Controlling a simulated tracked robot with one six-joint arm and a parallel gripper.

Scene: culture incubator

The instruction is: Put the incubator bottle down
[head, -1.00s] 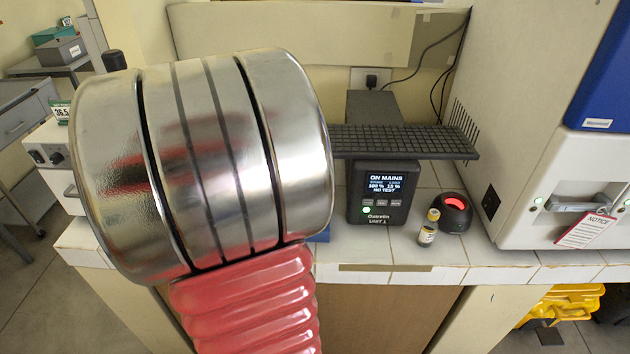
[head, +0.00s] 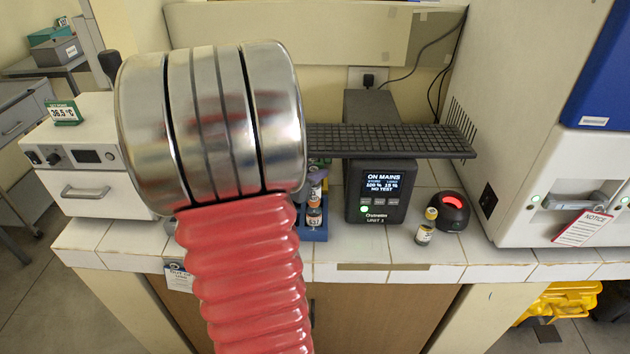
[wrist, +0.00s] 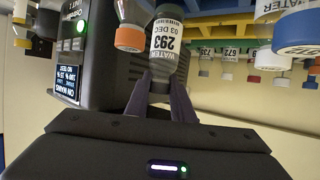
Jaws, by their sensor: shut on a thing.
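My gripper (wrist: 160,98) is shut on a clear bottle (wrist: 178,72) in the wrist view. The bottle's white label reads 293, 03 DEC and WATER. The neck end lies between my two purple-grey fingers. An orange-capped bottle (wrist: 130,38) is close beside it on the left. In the head view my own arm hides most of my gripper. A blue rack (head: 318,234) with an orange-banded bottle (head: 314,215) shows partly, right of my arm on the tiled bench.
A white box unit (head: 80,150) with a 36.5 °C sign stands left. Right of the rack are a black display unit (head: 382,190), a small yellow-capped bottle (head: 426,228) and a red-lit scanner-like device (head: 453,212). A black grid shelf (head: 390,140) juts above. Clear tiles lie in front.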

